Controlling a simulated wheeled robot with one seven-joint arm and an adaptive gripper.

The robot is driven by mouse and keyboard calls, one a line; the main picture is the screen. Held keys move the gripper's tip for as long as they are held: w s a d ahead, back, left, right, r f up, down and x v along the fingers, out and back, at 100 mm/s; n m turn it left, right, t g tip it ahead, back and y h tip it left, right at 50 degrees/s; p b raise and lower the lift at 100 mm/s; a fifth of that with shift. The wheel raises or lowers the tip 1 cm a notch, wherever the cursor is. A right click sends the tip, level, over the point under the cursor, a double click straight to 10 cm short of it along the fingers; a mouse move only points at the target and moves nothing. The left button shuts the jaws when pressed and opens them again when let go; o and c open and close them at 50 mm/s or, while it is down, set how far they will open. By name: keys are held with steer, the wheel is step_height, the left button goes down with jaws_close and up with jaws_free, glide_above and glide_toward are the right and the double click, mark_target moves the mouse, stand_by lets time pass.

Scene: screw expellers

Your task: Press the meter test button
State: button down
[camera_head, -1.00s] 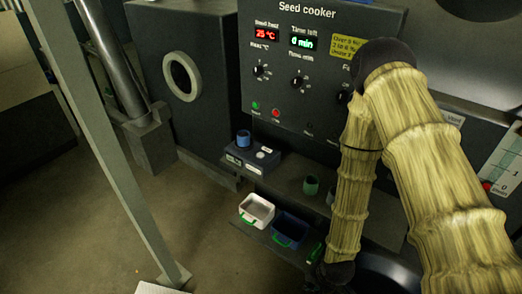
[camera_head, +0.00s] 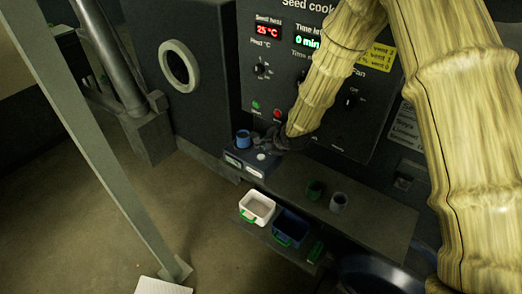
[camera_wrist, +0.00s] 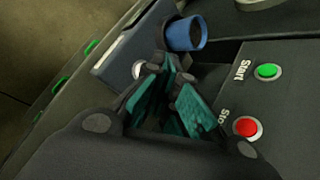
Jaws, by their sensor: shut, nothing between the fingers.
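The meter (camera_head: 236,166) is a small dark blue box with pale labels on its front, on the shelf below the cooker panel. A blue cup (camera_head: 243,139) sits at its left end. A round white button (camera_head: 262,156) shows on its top; in the wrist view the white button (camera_wrist: 138,69) is just left of my fingertips, partly covered. My gripper (camera_head: 272,141) is shut and empty at the right end of the meter, close to the button. In the wrist view my gripper (camera_wrist: 168,66) points toward the meter top; I cannot tell if it touches.
The cooker panel (camera_head: 300,75) rises behind, with a green Start button (camera_wrist: 267,71) and a red Stop button (camera_wrist: 247,127) near my fingers. A white bin (camera_head: 257,208) and blue bin (camera_head: 290,228) sit below.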

steer(key=shift+m, duration=0.7)
steer(key=w+r, duration=0.1)
steer(key=w+a+r, duration=0.1)
steer(key=w+r, duration=0.1)
steer(key=r, duration=0.1)
steer(key=shift+w+a, duration=0.25)
steer(key=shift+a, duration=0.05)
steer(key=shift+f, duration=0.1)
steer(key=b, duration=0.5)
glide_above(259, 157)
step_height(259, 157, down, 7)
steer(key=shift+r, duration=0.2)
steer(key=shift+f+t, duration=0.3)
steer(key=shift+f, duration=0.75)
steer(key=shift+f+b, duration=0.45)
steer(key=shift+f, duration=0.45)
stand_by(0.3)
steer(key=shift+r, duration=0.15)
steer(key=shift+r+p, duration=0.6)
steer(key=shift+r, duration=0.15)
